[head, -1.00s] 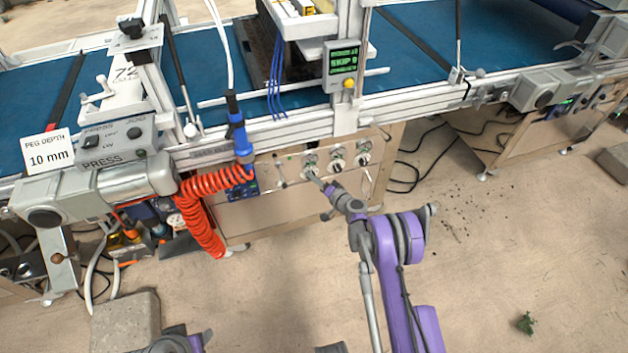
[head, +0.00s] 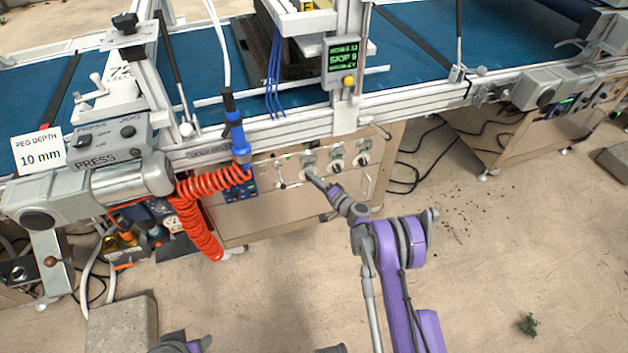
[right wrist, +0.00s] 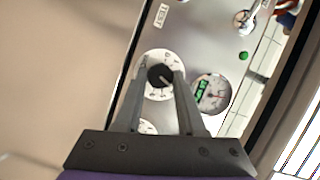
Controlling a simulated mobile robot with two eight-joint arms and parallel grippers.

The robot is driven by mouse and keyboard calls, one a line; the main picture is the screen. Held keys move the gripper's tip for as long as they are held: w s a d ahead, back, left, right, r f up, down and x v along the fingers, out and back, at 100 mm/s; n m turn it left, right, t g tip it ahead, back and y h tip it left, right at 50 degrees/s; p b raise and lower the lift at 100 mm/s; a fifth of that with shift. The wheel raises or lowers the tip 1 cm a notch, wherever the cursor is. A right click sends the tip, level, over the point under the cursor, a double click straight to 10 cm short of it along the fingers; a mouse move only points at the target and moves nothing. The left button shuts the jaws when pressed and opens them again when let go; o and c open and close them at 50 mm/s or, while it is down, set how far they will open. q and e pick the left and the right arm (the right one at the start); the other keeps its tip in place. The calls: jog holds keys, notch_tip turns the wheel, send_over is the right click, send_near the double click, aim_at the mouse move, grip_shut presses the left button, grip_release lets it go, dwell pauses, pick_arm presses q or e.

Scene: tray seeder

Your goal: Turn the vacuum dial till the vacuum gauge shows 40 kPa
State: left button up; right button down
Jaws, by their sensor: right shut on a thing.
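The vacuum dial (right wrist: 160,76) is a black round knob on a white marked disc, between the fingers of my right gripper (right wrist: 160,92) in the right wrist view. The right gripper is shut on it. The round gauge (right wrist: 212,94) beside it has a pale face, a green patch and a thin reddish needle; its numbers are too small to read.
The control panel (head: 270,208) sits below the seeder's blue belt (head: 205,70). Other knobs (head: 337,161) are to the right of the gripper. A red coiled hose (head: 200,225) hangs left of it. A concrete block (head: 122,325) stands on the floor, lower left.

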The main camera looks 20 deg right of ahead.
jog(key=c, duration=0.5)
grip_release()
jog(key=p+v, duration=0.1)
jog(key=v, duration=1)
